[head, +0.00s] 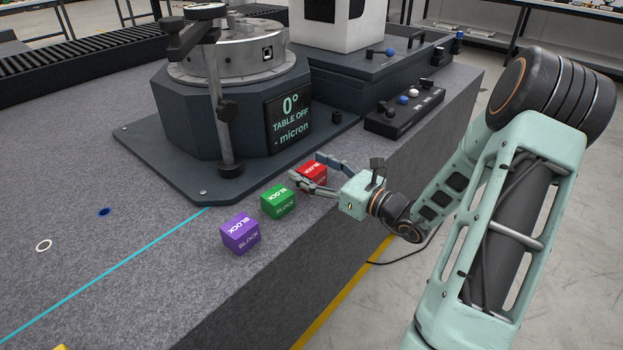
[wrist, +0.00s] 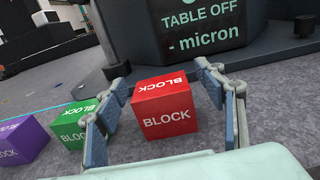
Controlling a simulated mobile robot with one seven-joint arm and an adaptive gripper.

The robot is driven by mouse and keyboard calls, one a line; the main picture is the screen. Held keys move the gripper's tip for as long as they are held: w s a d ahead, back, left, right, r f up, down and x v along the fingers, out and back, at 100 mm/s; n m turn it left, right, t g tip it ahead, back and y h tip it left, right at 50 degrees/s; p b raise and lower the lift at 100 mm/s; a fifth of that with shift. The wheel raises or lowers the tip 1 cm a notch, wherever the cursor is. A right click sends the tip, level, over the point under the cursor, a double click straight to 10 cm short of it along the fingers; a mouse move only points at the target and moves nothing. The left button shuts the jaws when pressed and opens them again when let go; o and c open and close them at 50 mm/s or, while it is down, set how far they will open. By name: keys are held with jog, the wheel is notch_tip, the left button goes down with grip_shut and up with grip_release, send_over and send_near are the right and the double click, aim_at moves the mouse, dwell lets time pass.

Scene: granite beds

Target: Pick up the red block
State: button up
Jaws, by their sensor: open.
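The red block (head: 313,173) sits on the grey granite surface near the dark machine base, the last in a row of blocks. In the wrist view the red block (wrist: 163,104) is upright, with white BLOCK lettering on its top and front. My gripper (head: 316,172) reaches in from the right in the head view. In the wrist view my gripper (wrist: 160,85) is open, with one finger on each side of the red block. Gaps show between the fingers and the block. In the head view a finger partly hides the block.
A green block (head: 278,201) stands beside the red one, close to my left finger in the wrist view. A purple block (head: 240,233) stands further along. The machine with its display (head: 289,117) is just behind. The granite edge is at the near right. A blue ring (head: 104,212) and white ring (head: 44,245) lie left.

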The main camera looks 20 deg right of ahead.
aim_at(312, 170)
jog(key=c, duration=1.7)
jog(key=shift+r, duration=0.1)
jog(key=shift+r+p, duration=0.35)
jog(key=shift+r, duration=0.1)
jog(key=r+p, duration=0.2)
jog(key=r, duration=0.1)
jog(key=shift+s+r, duration=0.3)
jog(key=shift+s, duration=0.1)
jog(key=s+r+p, duration=0.3)
jog(key=s+p, duration=0.1)
jog(key=s+a+r+p, duration=0.1)
jog(key=s+r+p, duration=0.1)
jog(key=s+p, duration=0.2)
jog(key=s+a+r+p, duration=0.1)
jog(key=s+r+p, duration=0.2)
jog(key=s+p, duration=0.1)
jog(key=shift+s+a+r+p, duration=0.15)
jog(key=shift+s+r+p, duration=0.2)
jog(key=shift+p, duration=0.5)
jog(key=shift+s+f, duration=0.1)
